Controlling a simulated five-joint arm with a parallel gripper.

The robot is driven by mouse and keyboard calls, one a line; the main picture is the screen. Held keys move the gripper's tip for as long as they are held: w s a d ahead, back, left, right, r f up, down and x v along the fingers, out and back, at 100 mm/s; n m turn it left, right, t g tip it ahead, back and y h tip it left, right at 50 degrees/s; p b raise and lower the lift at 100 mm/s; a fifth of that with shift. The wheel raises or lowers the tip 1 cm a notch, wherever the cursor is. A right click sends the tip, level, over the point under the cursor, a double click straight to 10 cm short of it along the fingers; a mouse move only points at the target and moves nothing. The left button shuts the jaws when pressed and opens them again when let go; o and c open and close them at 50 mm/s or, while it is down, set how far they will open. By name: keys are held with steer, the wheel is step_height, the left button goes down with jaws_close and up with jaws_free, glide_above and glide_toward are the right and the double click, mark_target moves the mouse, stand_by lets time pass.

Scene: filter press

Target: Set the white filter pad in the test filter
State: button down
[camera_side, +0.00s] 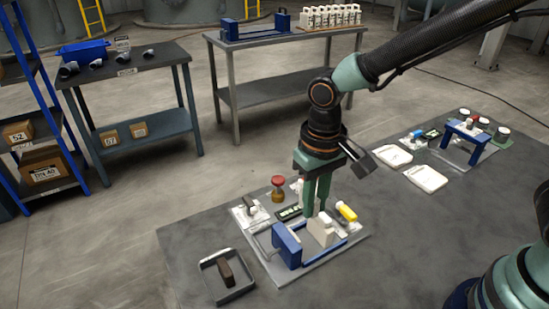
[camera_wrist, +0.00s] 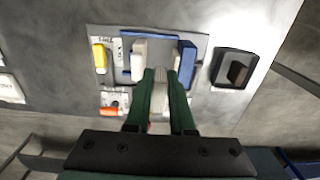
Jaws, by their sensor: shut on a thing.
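The test filter is a small press with blue rails and a blue end block (camera_side: 287,246), lying on a grey plate. A white block (camera_side: 321,231) stands on its rails, apart from the blue block. In the wrist view the white block (camera_wrist: 139,57) and blue block (camera_wrist: 187,62) show with a gap between them. My gripper (camera_side: 317,209) points down over the press. It is shut on a thin white piece, which looks like the filter pad (camera_wrist: 158,94), between its green fingers in the wrist view. The pad's lower edge and any contact with the press cannot be made out.
A dark open tray with a brown block (camera_side: 226,273) lies left of the press. A red-topped bottle (camera_side: 278,188) and a yellow item (camera_side: 346,212) stand close by. A second blue frame (camera_side: 468,140) and white trays (camera_side: 426,178) are at right. The mat's front is clear.

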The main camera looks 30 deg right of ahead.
mark_target(308, 249)
steer(key=shift+f, duration=5.1)
steer(key=shift+f, duration=0.35)
steer(key=c, duration=0.7)
jaws_free()
steer(key=shift+r, duration=0.1)
steer(key=shift+r, duration=3.7)
